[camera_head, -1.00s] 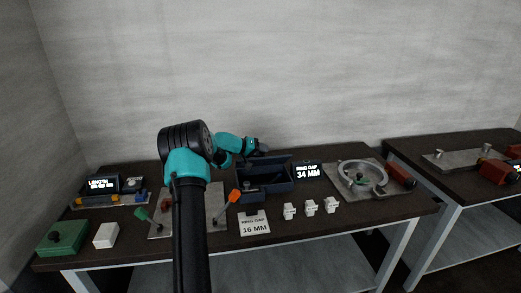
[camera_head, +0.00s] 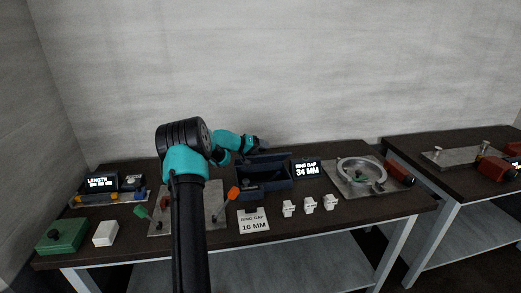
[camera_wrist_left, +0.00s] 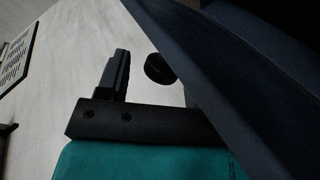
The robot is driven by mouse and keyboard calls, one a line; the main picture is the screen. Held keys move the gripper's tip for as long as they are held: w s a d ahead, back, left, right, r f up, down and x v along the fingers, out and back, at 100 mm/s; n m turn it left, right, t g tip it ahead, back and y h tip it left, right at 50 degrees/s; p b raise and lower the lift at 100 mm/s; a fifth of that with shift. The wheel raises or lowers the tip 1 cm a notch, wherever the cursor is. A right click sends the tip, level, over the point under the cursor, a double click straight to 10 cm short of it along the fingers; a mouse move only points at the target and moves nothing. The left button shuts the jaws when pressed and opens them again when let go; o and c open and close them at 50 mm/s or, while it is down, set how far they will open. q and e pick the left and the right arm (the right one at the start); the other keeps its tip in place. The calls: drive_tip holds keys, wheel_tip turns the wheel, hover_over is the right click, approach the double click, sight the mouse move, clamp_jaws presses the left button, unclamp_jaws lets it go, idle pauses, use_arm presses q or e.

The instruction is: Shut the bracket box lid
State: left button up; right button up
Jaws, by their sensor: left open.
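The dark blue bracket box (camera_head: 268,189) stands open near the back middle of the table, with a small part showing inside. Its dark lid (camera_head: 268,158) appears raised along the back edge. My left gripper (camera_head: 259,148) is beside the upper left of the lid, behind the box. In the left wrist view a dark blue panel (camera_wrist_left: 245,75), likely the lid, fills the right side and hides part of the gripper. One black finger (camera_wrist_left: 116,75) shows there; the other is hidden. Nothing shows held. My right gripper is not in view.
A 34 MM display (camera_head: 307,169) stands just right of the box. A 16 MM card (camera_head: 253,221) and several white blocks (camera_head: 309,205) stand in front. An orange-tipped lever (camera_head: 233,193) is at front left. A metal ring (camera_head: 361,173) lies on a plate at right.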

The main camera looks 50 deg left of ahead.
use_arm(q)
drive_tip(key=v, duration=1.7)
drive_tip(key=shift+r, duration=0.15)
drive_tip(key=w+a+r+n+g+y, duration=0.2)
drive_tip(key=w+a+r+n+y, duration=0.2)
drive_tip(key=w+a+r+y, duration=0.6)
drive_tip(key=d+g+h, duration=0.3)
drive_tip(key=d+g, duration=0.3)
drive_tip(key=d, duration=1.3)
drive_tip(key=shift+s+f+m+g, duration=0.3)
drive_tip(key=shift+m+g, duration=0.1)
